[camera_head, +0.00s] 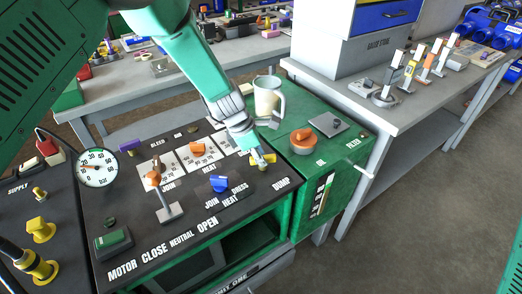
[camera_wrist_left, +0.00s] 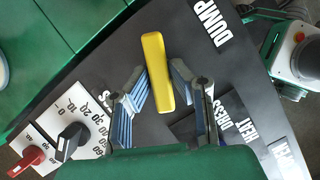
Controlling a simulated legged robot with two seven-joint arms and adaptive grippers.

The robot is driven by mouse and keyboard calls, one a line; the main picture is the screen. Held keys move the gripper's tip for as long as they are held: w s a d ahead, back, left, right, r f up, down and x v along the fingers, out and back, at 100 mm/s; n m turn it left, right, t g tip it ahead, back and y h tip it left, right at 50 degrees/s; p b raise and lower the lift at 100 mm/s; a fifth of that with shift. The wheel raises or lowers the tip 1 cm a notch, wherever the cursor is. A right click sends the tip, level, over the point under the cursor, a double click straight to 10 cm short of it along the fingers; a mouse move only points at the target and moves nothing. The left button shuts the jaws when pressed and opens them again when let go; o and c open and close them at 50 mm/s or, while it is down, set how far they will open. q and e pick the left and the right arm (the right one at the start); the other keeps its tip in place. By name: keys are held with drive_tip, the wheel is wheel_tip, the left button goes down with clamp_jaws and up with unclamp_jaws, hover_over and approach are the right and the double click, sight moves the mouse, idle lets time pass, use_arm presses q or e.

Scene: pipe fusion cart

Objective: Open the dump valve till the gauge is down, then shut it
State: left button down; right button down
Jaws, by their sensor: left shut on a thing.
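The dump valve's yellow handle (camera_head: 267,159) sits on the black panel near the word DUMP. In the left wrist view the yellow handle (camera_wrist_left: 157,70) is a long bar between my fingers. My left gripper (camera_head: 257,152), whose fingers also show in the left wrist view (camera_wrist_left: 161,88), is shut on this handle from above. The round white gauge (camera_head: 97,168) stands at the panel's left; its dial is marked in bar, and its exact reading is too small to tell. My right gripper is not in view.
A white mug (camera_head: 268,97) and an orange cap (camera_head: 303,137) stand on the green cart behind and right. A grey bench (camera_head: 350,95) is farther right.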

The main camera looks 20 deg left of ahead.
use_arm(q)
drive_tip(key=m, duration=0.2)
drive_tip(key=m+p, duration=0.1)
drive_tip(key=shift+w+r+g, duration=0.25)
drive_tip(key=shift+w+g, duration=0.05)
drive_tip(key=shift+g, duration=0.1)
drive_tip(key=m, duration=0.1)
drive_tip(key=m+g, duration=0.1)
drive_tip(key=m, duration=0.1)
drive_tip(key=shift+w+f+m+g+h, duration=0.1)
drive_tip(key=shift+m+g+h, duration=0.2)
drive_tip(key=m+g, duration=0.1)
drive_tip(key=m, duration=0.1)
drive_tip(key=m+g+b, duration=0.1)
drive_tip(key=m, duration=0.2)
drive_tip(key=shift+w+d+m, duration=0.1)
drive_tip(key=shift+m, duration=0.2)
drive_tip(key=shift+y, duration=0.4)
drive_tip(key=c, duration=1.5)
unclamp_jaws()
drive_tip(key=shift+f, duration=0.1)
